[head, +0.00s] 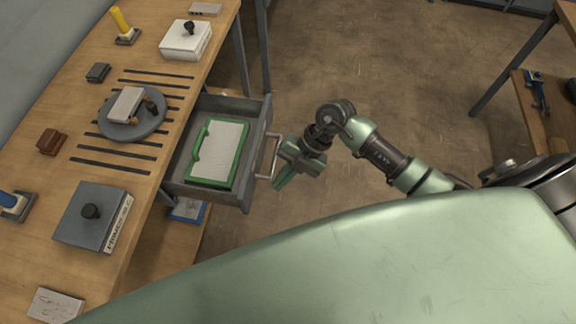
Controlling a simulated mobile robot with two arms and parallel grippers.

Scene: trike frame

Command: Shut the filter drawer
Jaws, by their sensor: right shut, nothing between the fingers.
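The filter drawer (256,111) is a grey drawer pulled out to the right from under the wooden bench. A green-framed filter (225,154) with a pale mesh lies inside it. The drawer's bar handle (269,158) is on its right front face. My right gripper (280,182) is shut and empty, right beside the handle on its outer side. I cannot tell whether it touches the handle. My left gripper is not in view.
The wooden bench (151,209) carries a round grey plate (113,124), a white box (186,40) and a grey box (77,234). A blue item (187,210) lies on a lower shelf below the drawer. Open floor (400,70) lies to the right.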

